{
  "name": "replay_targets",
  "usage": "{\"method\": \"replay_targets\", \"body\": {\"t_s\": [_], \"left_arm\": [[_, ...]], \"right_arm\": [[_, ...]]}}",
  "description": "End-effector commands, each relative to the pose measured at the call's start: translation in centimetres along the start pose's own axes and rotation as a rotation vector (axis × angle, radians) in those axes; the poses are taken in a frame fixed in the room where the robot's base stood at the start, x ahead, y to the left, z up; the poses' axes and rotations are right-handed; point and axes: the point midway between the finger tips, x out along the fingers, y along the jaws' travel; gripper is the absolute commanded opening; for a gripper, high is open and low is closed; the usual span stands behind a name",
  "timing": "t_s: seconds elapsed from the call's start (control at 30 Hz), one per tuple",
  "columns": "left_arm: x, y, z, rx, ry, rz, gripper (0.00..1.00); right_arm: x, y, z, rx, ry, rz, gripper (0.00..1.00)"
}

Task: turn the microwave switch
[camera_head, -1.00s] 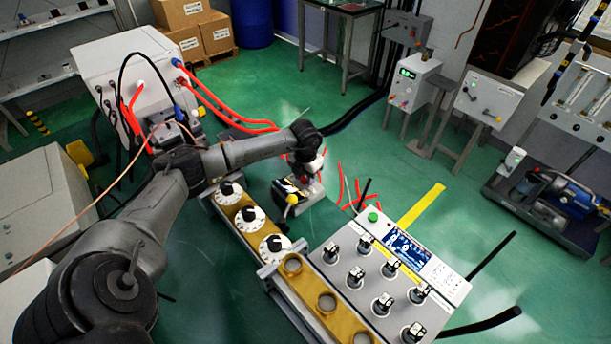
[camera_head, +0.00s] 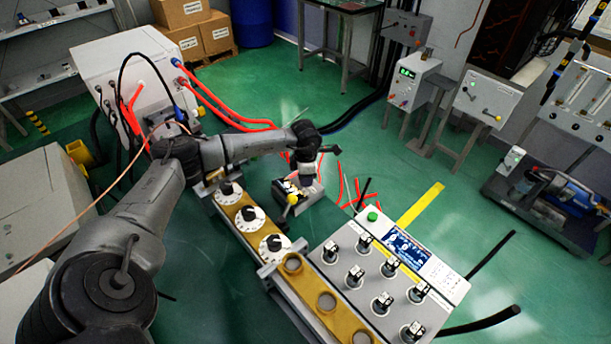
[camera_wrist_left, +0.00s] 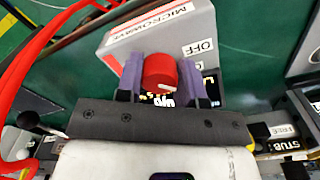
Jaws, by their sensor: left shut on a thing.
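The microwave switch is a red round knob (camera_wrist_left: 160,72) on a grey box (camera_wrist_left: 130,42) in the left wrist view. The box carries a "MICROWAVE" label and an "OFF" label to the right of the knob. My left gripper (camera_wrist_left: 161,82) has its two purple fingers on either side of the knob and is shut on it. A white mark shows on the knob's lower right edge. In the head view my left gripper (camera_head: 307,181) points down at the box, and the knob is hidden there. My right gripper is not in view.
A small box with a yellow-knobbed lever (camera_head: 291,200) stands beside the gripper. A rail with white dials (camera_head: 250,218) and a control panel with several black knobs (camera_head: 400,238) stand nearer. Red hoses (camera_head: 215,105) lie behind.

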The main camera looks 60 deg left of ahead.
Motion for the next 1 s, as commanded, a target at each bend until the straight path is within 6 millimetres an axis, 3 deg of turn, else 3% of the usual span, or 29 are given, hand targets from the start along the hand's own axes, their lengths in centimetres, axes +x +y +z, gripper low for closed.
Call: {"method": "replay_targets", "body": {"t_s": [0.4,1.0], "left_arm": [[-0.07,-0.06,0.01,0.188,-0.001,0.000,0.11],[-0.07,-0.08,0.03,0.221,-0.001,0.000,0.11]], "right_arm": [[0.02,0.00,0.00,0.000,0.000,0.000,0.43],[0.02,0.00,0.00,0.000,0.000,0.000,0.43]]}}
